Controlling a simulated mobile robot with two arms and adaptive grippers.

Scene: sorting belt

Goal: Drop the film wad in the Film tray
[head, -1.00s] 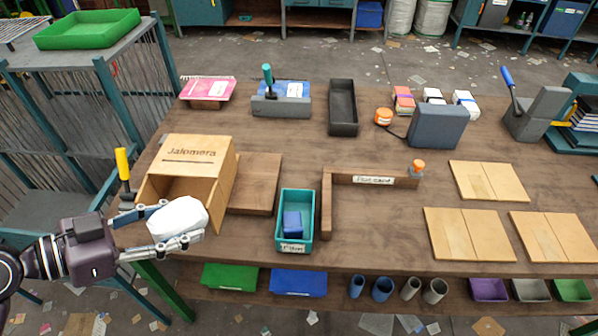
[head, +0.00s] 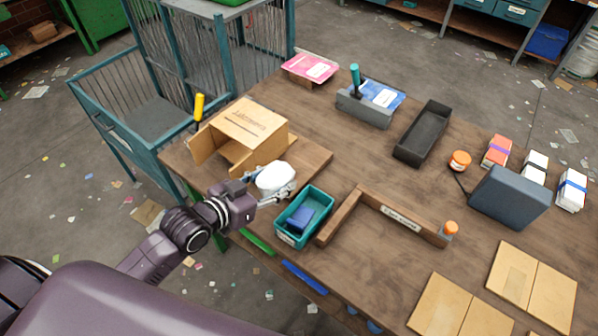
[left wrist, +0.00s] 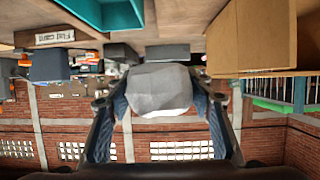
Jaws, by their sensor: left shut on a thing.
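The film wad (head: 276,177) is a white, faceted lump. My left gripper (head: 279,185) is shut on it and holds it above the table's near left side, between the wooden box and the teal tray. In the left wrist view the wad (left wrist: 160,88) sits between both fingers. The teal tray (head: 326,198) stands just right of the gripper with a blue block (head: 305,218) inside. Its front label is too small to read surely, so I cannot tell whether it is the Film tray. It also shows upside down in the left wrist view (left wrist: 125,14). My right gripper is out of view.
An open wooden box (head: 250,122) stands left behind the wad. A wooden L-shaped bar (head: 368,196) borders the space right of the teal tray. A black tray (head: 422,135) and a dark blue-grey block (head: 508,196) are farther right. The table's middle is mostly clear.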

